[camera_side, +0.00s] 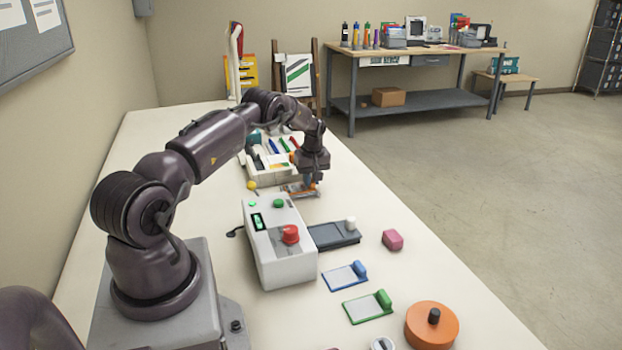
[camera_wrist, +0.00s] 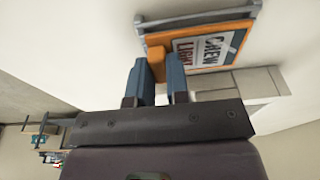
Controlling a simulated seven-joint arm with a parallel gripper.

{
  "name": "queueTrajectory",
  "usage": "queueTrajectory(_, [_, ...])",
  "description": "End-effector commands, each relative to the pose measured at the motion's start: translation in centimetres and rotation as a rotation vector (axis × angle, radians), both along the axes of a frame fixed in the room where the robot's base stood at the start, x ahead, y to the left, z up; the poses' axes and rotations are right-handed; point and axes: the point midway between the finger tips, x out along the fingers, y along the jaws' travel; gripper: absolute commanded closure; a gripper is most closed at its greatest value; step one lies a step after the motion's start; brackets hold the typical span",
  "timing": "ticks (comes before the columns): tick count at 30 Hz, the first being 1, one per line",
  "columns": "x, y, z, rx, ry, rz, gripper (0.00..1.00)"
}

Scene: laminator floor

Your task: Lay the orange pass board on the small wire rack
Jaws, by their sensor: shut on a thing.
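The orange pass board (camera_wrist: 185,38) has a printed white card on its face and an upright orange tab (camera_wrist: 157,66). My gripper (camera_wrist: 157,75) is shut on that tab, one blue finger on each side. In the side view the board (camera_side: 313,188) shows low over the bench under my gripper (camera_side: 312,182). The small grey wire rack (camera_wrist: 200,14) shows along the board's far edge in the wrist view. The rest of it is hidden by the board, and I cannot tell whether the board touches it.
A white organiser (camera_side: 264,177) stands just behind, left of my gripper. The laminator (camera_side: 283,262) with a red knob stands nearer, its dark tray (camera_side: 333,235) to the right. A pink block (camera_side: 392,240), blue board (camera_side: 345,277), green board (camera_side: 366,308) and orange disc (camera_side: 425,328) lie nearer.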

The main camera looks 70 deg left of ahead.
Motion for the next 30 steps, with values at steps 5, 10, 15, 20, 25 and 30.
queueTrajectory(5, [0.0,0.0,0.0,0.001,-0.001,0.000,1.00])
queueTrajectory(10, [0.0,0.0,-0.3,0.001,0.000,0.000,1.00])
queueTrajectory(15, [0.0,0.0,-0.3,0.001,0.000,0.000,0.58])
queueTrajectory(20, [0.0,0.0,-0.3,0.001,0.000,0.000,0.58])
queueTrajectory(25, [0.0,0.0,0.5,0.001,-0.001,0.000,0.58])
queueTrajectory(30, [0.0,-0.4,3.4,0.002,-0.001,-0.001,0.58])
